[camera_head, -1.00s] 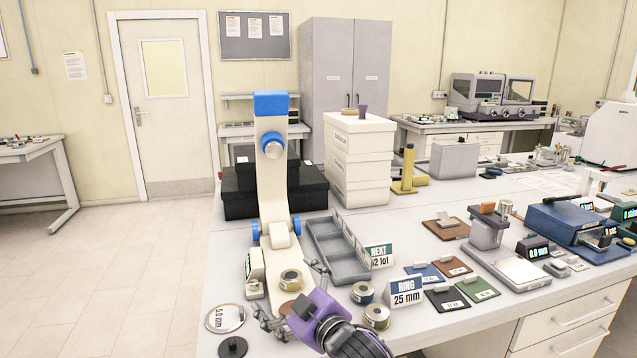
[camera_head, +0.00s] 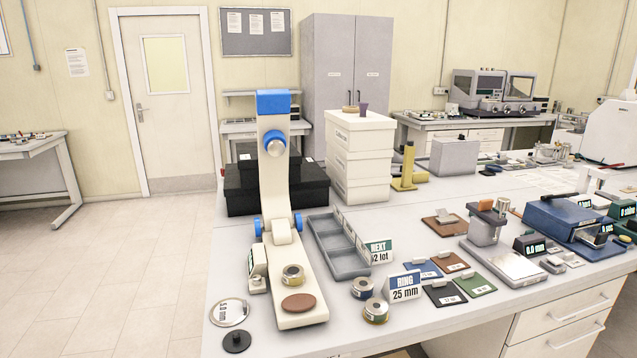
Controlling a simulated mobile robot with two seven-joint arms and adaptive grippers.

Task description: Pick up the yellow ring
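Three short metal rings stand near the white and blue press-like device. One ring (camera_head: 292,275) with a yellowish band sits on the device's pale base, behind a brown disc (camera_head: 298,303). A second ring (camera_head: 376,311) with an olive-yellow band stands on the table in front of the "RING 25 mm" sign. A third ring (camera_head: 362,289) with a dark blue band stands just behind it. I cannot tell for sure which of the two yellowish ones is the yellow ring. Neither of my grippers is in view, and no ring is hidden by an arm.
The tall device (camera_head: 272,150) rises at the table's left side. A grey compartment tray (camera_head: 340,262) lies right of its base. The "RING 25 mm" sign (camera_head: 405,287) stands close to the rings.

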